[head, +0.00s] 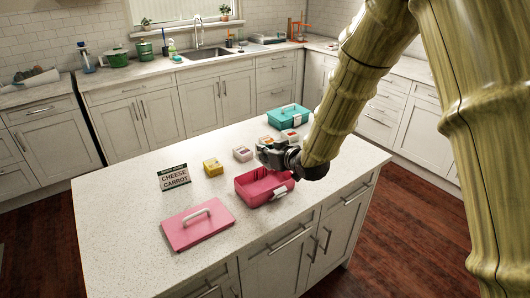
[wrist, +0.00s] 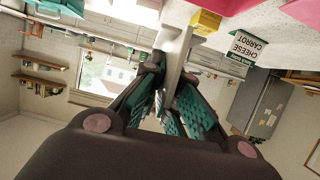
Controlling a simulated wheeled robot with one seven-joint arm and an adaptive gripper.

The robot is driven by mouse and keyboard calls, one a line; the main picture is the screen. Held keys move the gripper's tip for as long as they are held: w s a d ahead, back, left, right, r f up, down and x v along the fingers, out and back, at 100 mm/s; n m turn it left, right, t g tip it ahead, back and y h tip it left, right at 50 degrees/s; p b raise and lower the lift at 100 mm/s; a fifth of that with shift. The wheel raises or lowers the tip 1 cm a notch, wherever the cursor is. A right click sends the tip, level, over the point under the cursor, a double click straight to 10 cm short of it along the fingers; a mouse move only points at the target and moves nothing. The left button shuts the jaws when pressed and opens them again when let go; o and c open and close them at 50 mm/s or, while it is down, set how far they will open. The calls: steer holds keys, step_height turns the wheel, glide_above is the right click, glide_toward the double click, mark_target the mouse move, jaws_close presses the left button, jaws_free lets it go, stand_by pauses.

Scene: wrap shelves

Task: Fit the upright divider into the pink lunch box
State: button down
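The open pink lunch box (head: 254,198) stands on the white island, with a white latch at its front right. My gripper (head: 272,150) is over the box's back right side in the head view. In the wrist view, my gripper's teal-padded fingers (wrist: 168,75) are closed around a thin pale grey-white piece (wrist: 174,48), which looks like the divider. It projects beyond the fingertips toward a pink edge (wrist: 230,5) of the box. The divider cannot be made out in the head view, and whether it touches the box cannot be told.
The pink lid (head: 185,235) lies front left. A CHEESE CARROT sign (head: 174,177), a yellow block (head: 213,167) and a small pale container (head: 242,153) stand left of and behind the box. A teal box (head: 284,119) is farther back. The island's left is clear.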

steer(key=w+f, duration=0.2)
steer(key=shift+f+b, duration=0.3)
steer(key=shift+f, duration=0.05)
steer(key=shift+s+f+b, duration=0.2)
steer(key=shift+s+b, duration=0.15)
steer(key=shift+s, duration=0.05)
steer(key=shift+s+f, duration=0.1)
steer(key=shift+f, duration=0.2)
steer(key=f+b, duration=0.2)
steer(key=f, duration=0.1)
steer(key=shift+w+f, duration=0.2)
steer(key=shift+f, duration=0.1)
steer(key=shift+r, duration=0.1)
steer(key=shift+f+b, duration=1.4)
steer(key=shift+f, duration=0.65)
stand_by(1.1)
